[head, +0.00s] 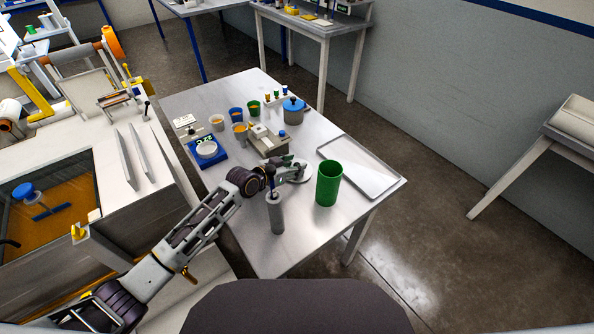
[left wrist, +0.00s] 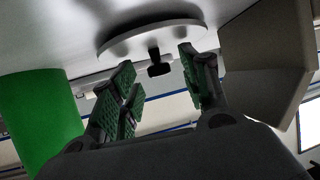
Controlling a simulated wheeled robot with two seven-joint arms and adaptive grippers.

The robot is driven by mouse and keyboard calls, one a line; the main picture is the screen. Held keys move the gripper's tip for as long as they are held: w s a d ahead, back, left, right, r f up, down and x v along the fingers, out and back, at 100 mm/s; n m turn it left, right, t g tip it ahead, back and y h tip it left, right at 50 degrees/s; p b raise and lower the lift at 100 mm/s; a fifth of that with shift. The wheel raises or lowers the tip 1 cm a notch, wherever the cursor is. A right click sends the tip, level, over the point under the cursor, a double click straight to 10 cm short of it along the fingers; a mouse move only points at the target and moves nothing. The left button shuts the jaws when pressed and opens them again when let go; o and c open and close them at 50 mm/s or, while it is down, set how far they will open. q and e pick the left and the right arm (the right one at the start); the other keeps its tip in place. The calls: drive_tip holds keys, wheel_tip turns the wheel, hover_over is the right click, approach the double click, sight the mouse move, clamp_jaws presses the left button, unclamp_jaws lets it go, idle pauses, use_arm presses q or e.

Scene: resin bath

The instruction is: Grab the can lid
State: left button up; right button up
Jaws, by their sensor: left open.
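The can lid (head: 300,176) is a flat, pale round disc lying on the steel table, just right of my left gripper (head: 287,168) in the head view. In the left wrist view the lid (left wrist: 130,43) shows a short black knob (left wrist: 159,68) at its middle. My left gripper (left wrist: 160,85) is open there, its green-padded fingers on either side of the knob in the picture. Whether they touch it I cannot tell. The gripper partly covers the lid in the head view. My right gripper is not in view.
A tall green can (head: 328,184) stands right of the lid, and a grey cylinder (head: 276,216) stands in front. A boxy device (head: 268,141) is close behind the gripper. A shallow tray (head: 352,167) lies right. A blue scale (head: 207,150) and several cups are farther left.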

use_arm(q)
clamp_jaws()
wheel_tip(320, 180, up, 18)
drive_tip(key=shift+b, duration=0.4)
idle(0.6)
